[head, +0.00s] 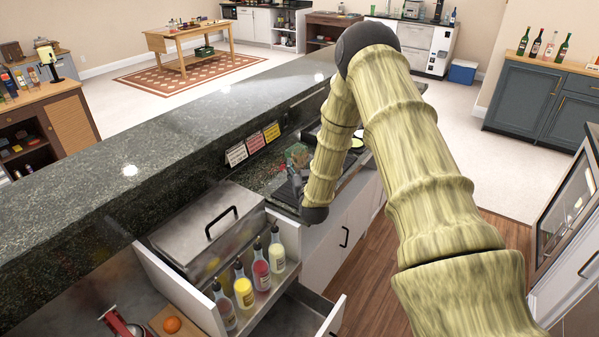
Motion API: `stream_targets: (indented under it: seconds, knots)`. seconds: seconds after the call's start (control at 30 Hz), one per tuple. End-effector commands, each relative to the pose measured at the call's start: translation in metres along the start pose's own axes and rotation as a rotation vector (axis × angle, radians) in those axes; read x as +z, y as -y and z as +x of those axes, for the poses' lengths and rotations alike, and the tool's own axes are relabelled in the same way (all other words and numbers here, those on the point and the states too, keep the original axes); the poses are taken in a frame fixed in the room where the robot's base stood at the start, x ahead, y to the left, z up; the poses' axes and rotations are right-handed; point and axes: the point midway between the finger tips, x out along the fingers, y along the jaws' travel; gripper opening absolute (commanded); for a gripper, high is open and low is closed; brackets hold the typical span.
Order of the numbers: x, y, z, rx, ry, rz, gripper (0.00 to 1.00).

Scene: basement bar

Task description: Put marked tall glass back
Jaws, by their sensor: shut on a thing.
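My arm reaches up from the lower right, bends at a dark elbow and comes down to the counter behind the bar ledge. My gripper (290,185) is a small dark shape to the left of the wrist, low over the counter and partly lost against it. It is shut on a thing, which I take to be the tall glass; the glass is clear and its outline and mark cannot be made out. No other tall glass can be clearly told in this view.
A dark stone bar ledge (180,150) runs diagonally beside the arm, with several small cards (254,142) on its side. A metal lidded bin (205,225) and several squeeze bottles (261,270) stand nearer. An open drawer (315,312) juts out below. Wood floor is clear at right.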

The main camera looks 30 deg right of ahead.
Motion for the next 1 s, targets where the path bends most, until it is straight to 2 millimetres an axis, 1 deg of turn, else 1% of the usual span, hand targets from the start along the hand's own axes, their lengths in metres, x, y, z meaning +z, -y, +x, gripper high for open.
stream_targets:
  seconds: [0.17,0.4,0.57,1.0]
  knots:
    - [0.004,-0.001,0.003,0.0,0.002,0.0,0.18]
    - [0.024,-0.001,0.003,0.001,0.003,0.0,0.18]
    - [0.033,-0.001,0.003,0.001,0.001,0.0,0.18]
    - [0.039,-0.001,0.003,0.001,0.0,0.0,0.18]
